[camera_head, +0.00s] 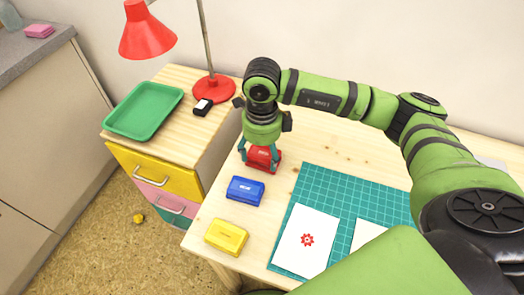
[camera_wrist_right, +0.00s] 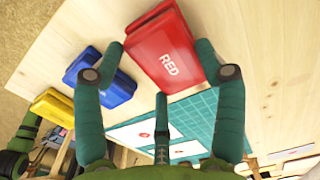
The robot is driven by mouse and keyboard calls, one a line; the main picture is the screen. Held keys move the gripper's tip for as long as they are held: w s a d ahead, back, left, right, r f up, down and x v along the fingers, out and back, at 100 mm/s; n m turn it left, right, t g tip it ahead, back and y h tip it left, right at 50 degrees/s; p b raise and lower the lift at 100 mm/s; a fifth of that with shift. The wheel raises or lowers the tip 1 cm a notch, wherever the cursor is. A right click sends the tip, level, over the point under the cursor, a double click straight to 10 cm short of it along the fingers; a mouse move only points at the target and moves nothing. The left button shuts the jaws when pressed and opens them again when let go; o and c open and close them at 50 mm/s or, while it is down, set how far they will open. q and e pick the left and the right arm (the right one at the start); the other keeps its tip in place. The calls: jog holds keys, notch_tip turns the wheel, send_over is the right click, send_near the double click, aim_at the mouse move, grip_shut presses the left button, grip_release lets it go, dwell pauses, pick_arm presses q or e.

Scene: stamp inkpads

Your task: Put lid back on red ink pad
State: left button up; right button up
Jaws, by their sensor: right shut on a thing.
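The red ink pad's lid (camera_head: 264,155), marked RED, is at the back left of the wooden table. It also shows in the right wrist view (camera_wrist_right: 168,58). My right gripper (camera_head: 259,152) points down over it and is shut on it, with fingers (camera_wrist_right: 160,52) at its sides. A second red edge shows beside the lid in the wrist view, probably the pad's base. I cannot tell whether the lid sits fully on the base. My left gripper is not in view.
A closed blue ink pad (camera_head: 245,191) and a closed yellow one (camera_head: 226,236) stand in front of the red one. A green cutting mat (camera_head: 340,185) with white cards (camera_head: 305,240) lies to the right. A drawer unit with a green tray (camera_head: 144,109) and red lamp (camera_head: 147,38) stands left.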

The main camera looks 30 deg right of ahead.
jog(key=shift+f+b, duration=0.6)
jog(key=shift+b, duration=0.45)
dwell(1.2)
jog(key=o, duration=0.9)
jog(key=shift+o, duration=0.2)
jog(key=shift+r, duration=0.15)
jog(key=shift+r+p, duration=2.15)
jog(key=shift+r, duration=1.25)
grip_shut()
